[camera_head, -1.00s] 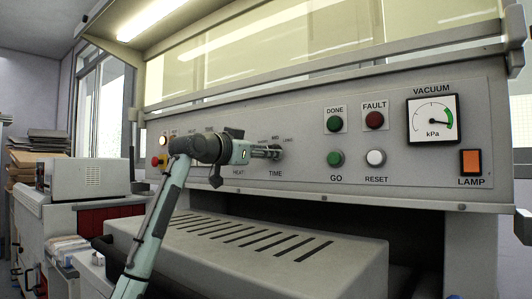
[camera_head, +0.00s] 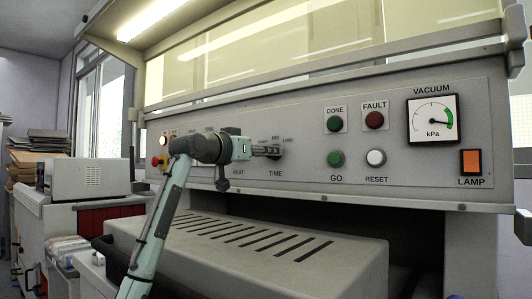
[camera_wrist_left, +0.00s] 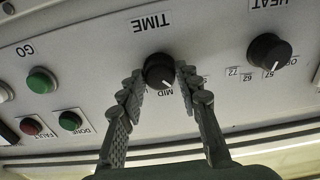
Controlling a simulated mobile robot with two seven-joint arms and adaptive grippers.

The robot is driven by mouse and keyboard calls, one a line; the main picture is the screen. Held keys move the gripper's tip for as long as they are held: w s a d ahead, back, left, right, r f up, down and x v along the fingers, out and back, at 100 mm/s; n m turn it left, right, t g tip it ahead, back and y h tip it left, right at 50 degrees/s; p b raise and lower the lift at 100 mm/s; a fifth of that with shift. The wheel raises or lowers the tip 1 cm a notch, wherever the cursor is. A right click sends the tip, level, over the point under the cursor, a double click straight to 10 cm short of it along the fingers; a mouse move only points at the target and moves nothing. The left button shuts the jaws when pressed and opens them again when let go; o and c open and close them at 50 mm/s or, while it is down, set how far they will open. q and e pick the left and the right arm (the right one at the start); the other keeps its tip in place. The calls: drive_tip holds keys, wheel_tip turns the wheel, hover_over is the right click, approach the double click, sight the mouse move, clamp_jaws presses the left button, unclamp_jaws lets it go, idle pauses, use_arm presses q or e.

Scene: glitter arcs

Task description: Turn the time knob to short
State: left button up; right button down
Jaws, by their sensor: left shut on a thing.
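The black time knob (camera_head: 277,152) sits on the grey control panel above the TIME label, with a small scale over it. My left gripper (camera_head: 269,151) reaches it from the left and is shut on it. In the left wrist view the panel shows upside down, and the time knob (camera_wrist_left: 158,71) is between the two fingertips of my left gripper (camera_wrist_left: 159,73). The knob's white mark is near the MID label. The SHORT label is partly hidden by a finger. My right gripper is out of view.
The heat knob (camera_wrist_left: 269,52) is beside the time knob. The green GO button (camera_head: 336,158), white RESET button (camera_head: 376,157), DONE and FAULT lamps, vacuum gauge (camera_head: 433,118) and orange lamp switch (camera_head: 471,162) are to the right. A slotted grey cover (camera_head: 330,225) lies below the panel.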

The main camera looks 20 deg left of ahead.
use_arm(q)
drive_tip(key=o, duration=1.2)
drive_tip(key=shift+c, duration=0.2)
drive_tip(key=v, duration=1.2)
drive_tip(key=shift+s, duration=0.1)
